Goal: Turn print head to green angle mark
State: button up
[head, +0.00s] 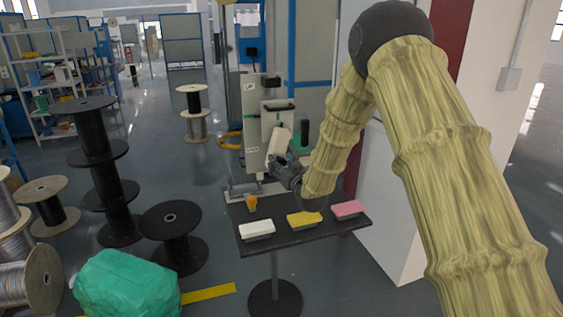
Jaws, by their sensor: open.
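A tall grey-white machine (266,124) stands behind the small dark table. A pale, tilted block (279,143) on its front looks like the print head, but I cannot be sure. A green part (302,134) shows just right of it; I cannot tell whether it is the green angle mark, and no angle scale is readable. My gripper (277,167) is dark grey, small in the picture, and sits at the lower end of the pale block. It is open. I cannot tell whether its fingers touch or surround the block. My arm hides the machine's right side.
The dark table (335,230) holds a white block (257,229), a yellow one (304,217), a pink one (347,208) and a small orange item (251,202). Black spools (173,236) and a green bundle (127,284) stand left. A white cabinet (390,215) stands close right.

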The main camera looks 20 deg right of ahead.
jog(key=shift+w, duration=0.25)
grip_shut()
jog(key=shift+d+f+n+b, duration=0.2)
jog(key=shift+d+n+b, duration=0.15)
jog(key=shift+n+b, duration=0.35)
jog(key=shift+d+r+n, duration=0.1)
jog(key=shift+d+n, duration=0.45)
jog(key=shift+n, duration=0.35)
grip_release()
